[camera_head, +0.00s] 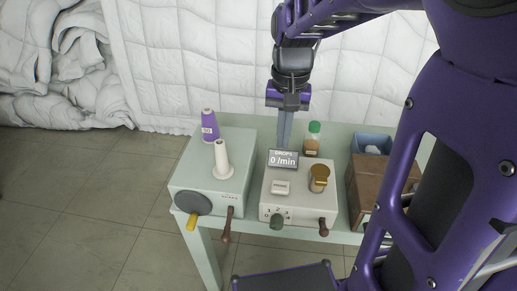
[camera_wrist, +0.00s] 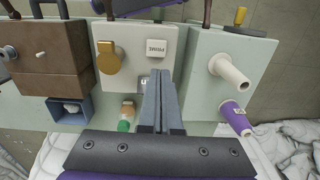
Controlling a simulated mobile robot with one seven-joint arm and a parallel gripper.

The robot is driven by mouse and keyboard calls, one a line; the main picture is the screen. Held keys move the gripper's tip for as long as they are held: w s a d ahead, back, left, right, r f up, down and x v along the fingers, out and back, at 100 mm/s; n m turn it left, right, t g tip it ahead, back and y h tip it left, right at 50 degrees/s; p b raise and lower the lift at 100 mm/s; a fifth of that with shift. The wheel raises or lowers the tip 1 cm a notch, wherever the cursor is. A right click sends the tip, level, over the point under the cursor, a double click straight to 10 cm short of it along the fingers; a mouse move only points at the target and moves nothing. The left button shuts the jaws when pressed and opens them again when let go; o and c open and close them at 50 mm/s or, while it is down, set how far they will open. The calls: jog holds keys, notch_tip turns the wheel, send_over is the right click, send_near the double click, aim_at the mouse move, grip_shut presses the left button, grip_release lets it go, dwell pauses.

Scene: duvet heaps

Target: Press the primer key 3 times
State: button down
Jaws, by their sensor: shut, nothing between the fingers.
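The primer key is a raised pale key (camera_head: 281,187) on top of the cream drops machine (camera_head: 302,213). In the wrist view the key (camera_wrist: 157,48) reads "PRIME". My gripper (camera_head: 284,146) is shut and empty, with its fingers pointing down behind the machine's display (camera_head: 283,159), which reads "0 /min". In the wrist view the fingertips (camera_wrist: 160,72) lie just short of the key in the picture and partly cover the display. I see no contact with the key; the exact height of the tips above the machine is hard to tell.
A brass-coloured cup (camera_head: 319,178) stands beside the key. A green-capped bottle (camera_head: 313,139) is behind. Left is a pale green machine (camera_head: 213,193) with a white spool (camera_head: 222,158) and purple spool (camera_head: 209,126). A brown box (camera_head: 368,184) and blue bin (camera_head: 371,143) are right.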

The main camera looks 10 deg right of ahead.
aim_at(280, 186)
jog(key=shift+w+d+r, duration=0.1)
jog(key=shift+d+r, duration=0.1)
notch_tip(280, 186, down, 14)
jog(key=b, duration=0.3)
dwell(0.5)
